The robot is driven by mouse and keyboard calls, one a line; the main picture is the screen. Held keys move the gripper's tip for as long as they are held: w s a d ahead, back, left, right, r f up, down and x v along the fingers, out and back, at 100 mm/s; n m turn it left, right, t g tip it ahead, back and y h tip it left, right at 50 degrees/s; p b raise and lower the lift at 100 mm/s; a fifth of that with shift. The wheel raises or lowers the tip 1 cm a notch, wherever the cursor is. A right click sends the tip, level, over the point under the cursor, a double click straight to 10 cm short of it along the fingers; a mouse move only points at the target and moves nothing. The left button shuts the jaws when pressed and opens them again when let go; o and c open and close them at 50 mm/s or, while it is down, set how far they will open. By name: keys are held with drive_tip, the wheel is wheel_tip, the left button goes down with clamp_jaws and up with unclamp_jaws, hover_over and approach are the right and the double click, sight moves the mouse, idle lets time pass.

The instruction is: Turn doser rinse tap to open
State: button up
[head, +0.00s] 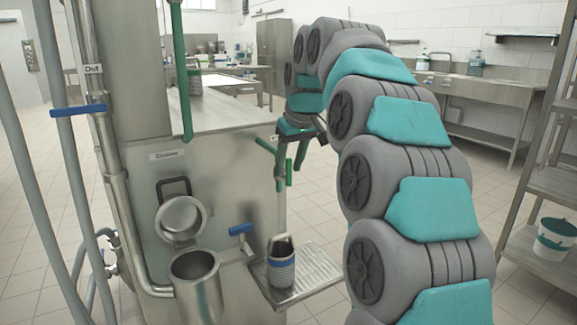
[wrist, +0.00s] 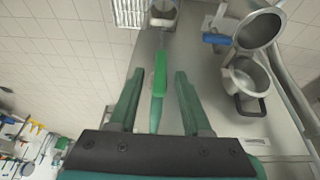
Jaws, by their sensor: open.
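The doser rinse tap appears to be the green-handled tap on the side of the steel machine. Its bright green handle (head: 289,172) hangs upright, and a darker green pipe runs beside it. In the wrist view the green handle (wrist: 160,75) lies lengthwise between the two fingers, with a gap on both sides. My gripper (head: 294,158) is at the tap in the head view, its fingers pointing down. In the wrist view my gripper (wrist: 156,78) is open and holds nothing. I see no clear contact between finger and handle.
A shelf rack (head: 540,185) stands right. Tiled floor is open behind.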

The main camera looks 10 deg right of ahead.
sight(290, 159)
drive_tip(key=shift+v, duration=3.55)
drive_tip(key=s+f+m+g, duration=0.1)
drive_tip(key=s+f+g, duration=0.1)
drive_tip(key=s+f, duration=0.8)
drive_tip(key=s+f+m+g, duration=0.1)
drive_tip(key=s+f+g, duration=0.1)
drive_tip(key=s+f, duration=0.9)
drive_tip(key=s+f+m+g+h, duration=0.1)
drive_tip(key=s+f+g, duration=0.1)
drive_tip(key=s+f, duration=0.8)
drive_tip(key=s, duration=0.9)
drive_tip(key=shift+s+a+f+m, duration=0.2)
drive_tip(key=shift+s+f+m, duration=0.05)
drive_tip(key=shift+f+m, duration=0.05)
